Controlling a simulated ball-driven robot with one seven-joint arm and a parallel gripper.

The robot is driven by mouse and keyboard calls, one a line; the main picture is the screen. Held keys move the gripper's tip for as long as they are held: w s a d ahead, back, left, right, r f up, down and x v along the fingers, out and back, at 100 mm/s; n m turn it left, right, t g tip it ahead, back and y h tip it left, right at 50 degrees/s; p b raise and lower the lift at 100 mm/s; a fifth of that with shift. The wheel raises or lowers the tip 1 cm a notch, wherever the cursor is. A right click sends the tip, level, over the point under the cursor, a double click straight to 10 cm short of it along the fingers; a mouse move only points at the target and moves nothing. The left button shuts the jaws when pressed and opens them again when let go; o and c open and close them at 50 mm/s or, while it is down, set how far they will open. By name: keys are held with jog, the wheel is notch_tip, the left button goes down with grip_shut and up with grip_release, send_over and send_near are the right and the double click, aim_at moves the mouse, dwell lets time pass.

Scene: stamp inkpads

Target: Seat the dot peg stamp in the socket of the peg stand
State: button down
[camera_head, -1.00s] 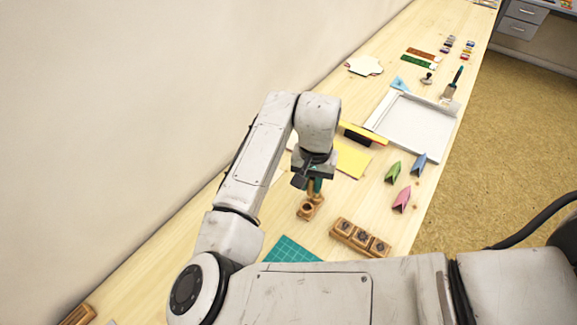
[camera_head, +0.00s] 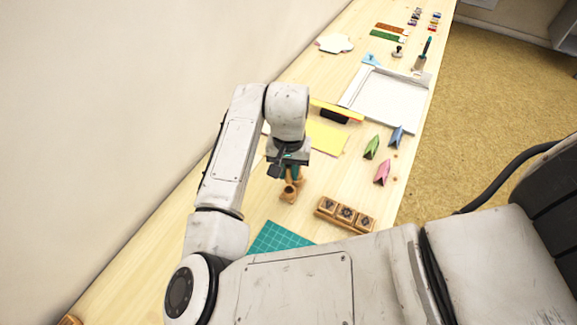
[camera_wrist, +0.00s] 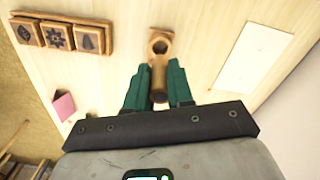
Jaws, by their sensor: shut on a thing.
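The dot peg stamp (camera_wrist: 158,80) is a tan wooden cylinder held between the teal fingers of my gripper (camera_wrist: 158,86). My gripper (camera_head: 291,173) is shut on it and points down over the peg stand in the head view. The peg stand (camera_head: 287,196) is a small brown wooden block on the table. In the wrist view the stand (camera_wrist: 166,33) lies just beyond the stamp's far end, with a round dark opening in view. The stamp overlaps the stand's near part. I cannot tell whether the stamp touches the stand, and its dot face is hidden.
A wooden block with several dark stamp faces (camera_head: 345,213) stands right of the stand. A teal cutting mat (camera_head: 275,238) lies in front, a yellow sheet (camera_head: 327,138) behind. Pink (camera_head: 383,172) and green (camera_head: 371,147) folded pieces and a white tray (camera_head: 389,99) lie farther right.

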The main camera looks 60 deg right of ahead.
aim_at(289, 181)
jog(key=shift+f+b, duration=0.75)
jog(key=shift+f, duration=0.8)
jog(key=shift+p, duration=0.65)
dwell(0.5)
jog(key=shift+f+b, duration=1.05)
jog(key=shift+f, duration=0.7)
jog(key=c, duration=0.9)
grip_release()
jog(key=shift+r, duration=0.1)
notch_tip(289, 181, up, 11)
jog(key=shift+f, duration=0.2)
